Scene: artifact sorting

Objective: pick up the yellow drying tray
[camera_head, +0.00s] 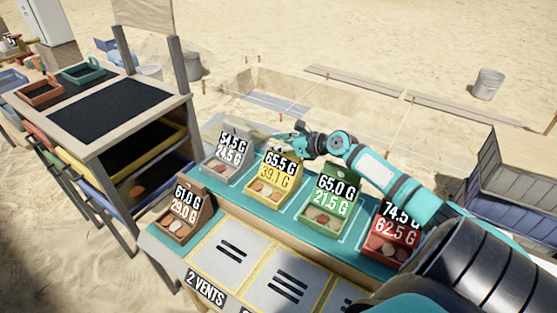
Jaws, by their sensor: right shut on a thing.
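The yellow drying tray (262,197) stands upright in the middle of the row on the teal-topped bench, with several reddish pieces in it. Its floating label reads 65.5 G over 39.1 G and covers much of its back. My right arm reaches in from the right, over the green and red trays. My right gripper (284,140) is at the top of the yellow tray's back, shut on it. The label and the gripper hide the exact contact. I cannot tell whether the tray is lifted off the bench. My left gripper is not in view.
Close by are a grey tray (216,169), a green tray (318,222), a red tray (381,246) and a brown tray (172,236). Marked vent panels (232,252) lie in front. A wooden rack (150,110) stands at the left. Sand lies behind the bench.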

